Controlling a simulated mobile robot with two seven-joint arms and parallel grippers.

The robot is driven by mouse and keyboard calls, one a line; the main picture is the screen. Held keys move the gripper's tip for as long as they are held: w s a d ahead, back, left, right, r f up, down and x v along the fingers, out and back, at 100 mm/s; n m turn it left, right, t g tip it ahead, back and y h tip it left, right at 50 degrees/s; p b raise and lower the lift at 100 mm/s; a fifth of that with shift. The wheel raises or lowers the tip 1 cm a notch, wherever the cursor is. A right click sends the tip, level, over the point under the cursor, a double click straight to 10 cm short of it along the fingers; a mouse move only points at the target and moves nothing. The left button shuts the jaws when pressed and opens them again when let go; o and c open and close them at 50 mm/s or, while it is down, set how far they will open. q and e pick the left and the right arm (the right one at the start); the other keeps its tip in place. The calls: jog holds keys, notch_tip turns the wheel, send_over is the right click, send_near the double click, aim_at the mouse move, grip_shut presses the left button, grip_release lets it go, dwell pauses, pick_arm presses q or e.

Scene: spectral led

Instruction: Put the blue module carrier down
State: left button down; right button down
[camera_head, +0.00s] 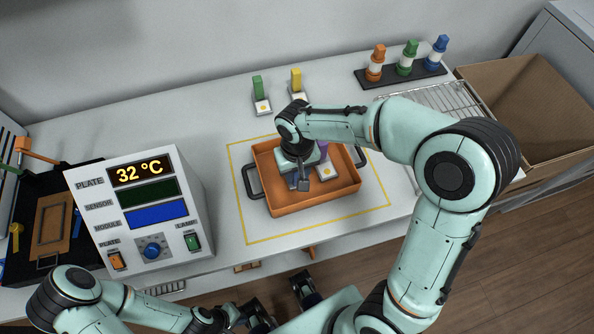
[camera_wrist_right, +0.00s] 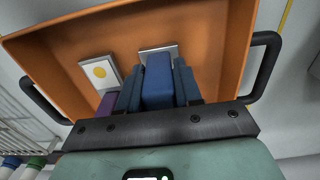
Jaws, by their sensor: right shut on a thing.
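My right gripper (camera_head: 303,183) reaches down into the orange tray (camera_head: 300,203). In the right wrist view its fingers (camera_wrist_right: 157,88) are shut on the blue upright of the blue module carrier (camera_wrist_right: 158,76). A pale square plate (camera_wrist_right: 160,50) shows at the upright's far end, inside the tray; whether it touches the tray floor I cannot tell. In the head view the arm mostly hides the carrier. A purple module carrier (camera_wrist_right: 107,104) stands beside it, with a yellow-dotted white base (camera_wrist_right: 99,72). My left gripper (camera_head: 238,316) is low at the bottom edge, away from the tray; its jaws are unclear.
The tray has black handles and sits within a yellow outline (camera_head: 247,240). Green (camera_head: 260,95) and yellow (camera_head: 296,85) carriers stand behind it. A control box (camera_head: 140,215) reading 32 °C stands left. A wire rack (camera_head: 450,97), cardboard box (camera_head: 530,100) and coloured bottles (camera_head: 405,62) are right.

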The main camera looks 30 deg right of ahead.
jog(key=shift+f, duration=0.2)
jog(key=c, duration=0.8)
grip_release()
jog(key=shift+r, duration=0.1)
jog(key=shift+o, duration=0.2)
jog(key=shift+r, duration=0.4)
notch_tip(320, 180, up, 12)
jog(key=shift+f+p, duration=0.25)
jog(key=shift+p, duration=0.7)
